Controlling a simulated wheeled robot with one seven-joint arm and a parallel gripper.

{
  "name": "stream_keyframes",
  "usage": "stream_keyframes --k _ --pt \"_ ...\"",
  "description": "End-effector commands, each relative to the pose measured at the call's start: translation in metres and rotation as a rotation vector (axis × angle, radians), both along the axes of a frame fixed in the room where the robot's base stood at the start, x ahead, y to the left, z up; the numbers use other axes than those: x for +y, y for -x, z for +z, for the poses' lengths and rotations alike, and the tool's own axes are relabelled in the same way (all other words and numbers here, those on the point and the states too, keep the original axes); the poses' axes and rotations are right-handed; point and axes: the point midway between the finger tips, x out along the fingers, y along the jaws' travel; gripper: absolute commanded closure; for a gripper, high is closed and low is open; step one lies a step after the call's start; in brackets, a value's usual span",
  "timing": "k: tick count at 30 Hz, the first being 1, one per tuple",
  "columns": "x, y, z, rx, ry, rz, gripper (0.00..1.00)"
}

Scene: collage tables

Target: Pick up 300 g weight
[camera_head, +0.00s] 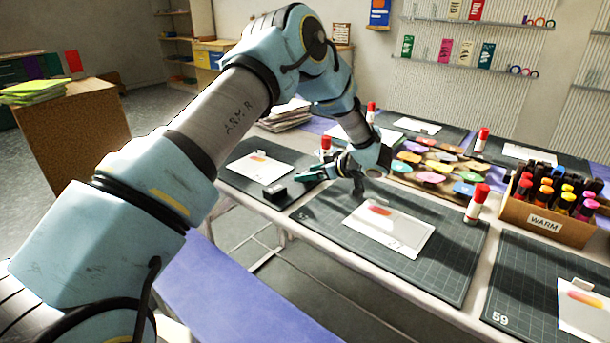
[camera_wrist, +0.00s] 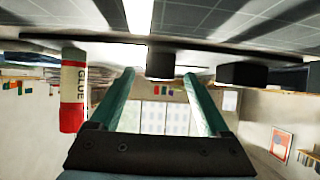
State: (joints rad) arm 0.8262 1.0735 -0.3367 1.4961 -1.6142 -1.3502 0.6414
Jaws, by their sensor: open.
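My gripper (camera_head: 306,175) is open and empty, low over the tables and pointing left in the head view. Its two green fingers also show in the wrist view (camera_wrist: 158,76), where the scene appears upside down. A small dark block (camera_wrist: 160,62) lies in line with the gap between the fingertips, with no clear contact. A second, wider dark block (camera_wrist: 250,74) sits right of it in that view. In the head view one black block (camera_head: 275,193) with a pale mark stands on a mat left of my gripper. I cannot read 300 g on either block.
A glue stick (camera_wrist: 73,90) stands close beside the left-hand finger in the wrist view. Another glue stick (camera_head: 477,202) stands on the front mat (camera_head: 440,262). A box of markers labelled WARM (camera_head: 552,225) is at right.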

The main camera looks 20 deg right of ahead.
Motion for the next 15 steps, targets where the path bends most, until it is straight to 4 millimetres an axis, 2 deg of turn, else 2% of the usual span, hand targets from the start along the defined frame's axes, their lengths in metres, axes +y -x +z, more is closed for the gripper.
stream_keyframes --k 4,11,15 --pt "0.008 -0.015 -0.008 0.000 0.000 0.001 0.20" --pt "0.009 -0.017 -0.010 0.000 0.000 -0.001 0.20" --pt "0.009 -0.017 -0.010 0.000 0.000 -0.001 0.36"
